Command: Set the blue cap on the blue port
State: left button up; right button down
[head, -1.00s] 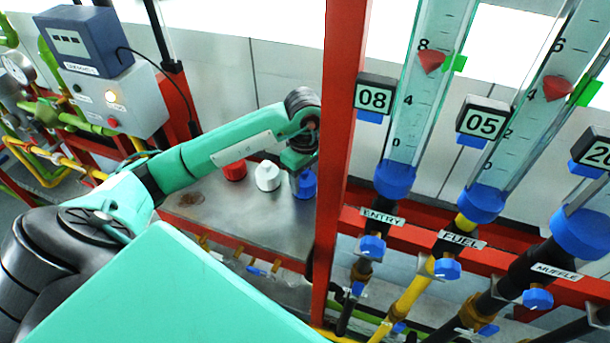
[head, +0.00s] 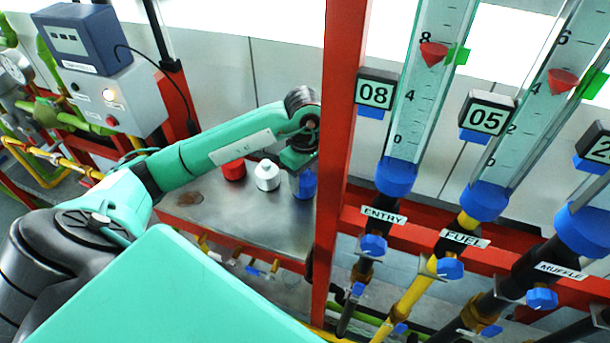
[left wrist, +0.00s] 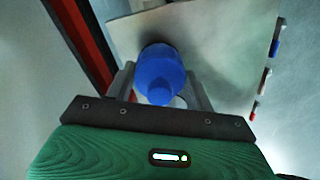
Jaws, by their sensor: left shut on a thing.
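The blue cap (head: 309,184) is at the right end of the metal bench, partly hidden by the red post and my gripper. In the left wrist view the blue cap (left wrist: 158,70) sits between the two grey fingers. My left gripper (head: 301,182) points down around it and is shut on it; the fingers also show in the left wrist view (left wrist: 160,92). I cannot pick out the blue port, and what lies under the cap is hidden. My right gripper is not in view.
A red cap (head: 233,169) and a white cap (head: 267,176) stand on the bench (head: 235,215) left of the blue one. A red upright post (head: 338,150) rises close to my gripper's right. Flow tubes with blue fittings (head: 397,176) stand beyond it.

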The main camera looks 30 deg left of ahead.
pick_arm(q)
jog(key=shift+f+b, duration=0.5)
jog(key=shift+f, duration=0.05)
jog(key=o, duration=0.7)
jog(key=shift+r+p, duration=2.5)
jog(key=shift+r, duration=3.05)
